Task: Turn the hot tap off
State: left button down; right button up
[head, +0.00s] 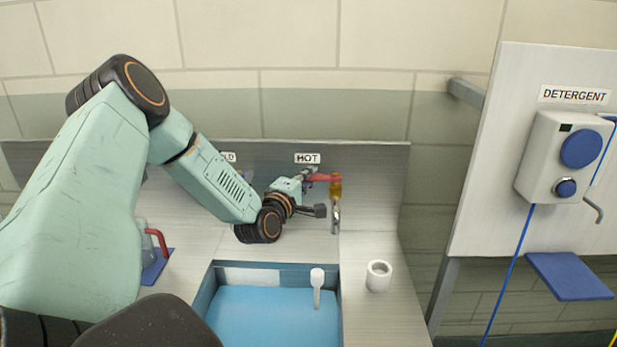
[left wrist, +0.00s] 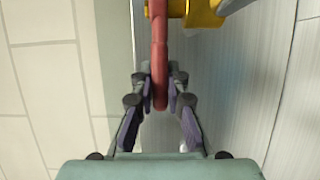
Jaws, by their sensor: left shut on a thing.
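The hot tap has a red lever handle (head: 323,178) on a brass body (head: 335,190), with a metal spout (head: 335,217) pointing down, below the HOT label (head: 307,158). My left gripper (head: 309,176) is at the left end of the red handle. In the left wrist view the handle (left wrist: 159,50) runs between the fingertips of my left gripper (left wrist: 160,92), which are closed on it. The brass body (left wrist: 203,13) shows at the top there. My right gripper is not in view.
A sink basin with blue water (head: 262,315) is below, with a white-handled tool (head: 317,283) in it. A white cup (head: 378,275) stands on the counter to its right. A red-handled item (head: 157,243) is at left. A detergent dispenser (head: 552,150) hangs on the right panel.

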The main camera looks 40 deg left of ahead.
pick_arm(q)
jog(key=shift+a+r, duration=0.15)
jog(key=c, duration=1.3)
grip_release()
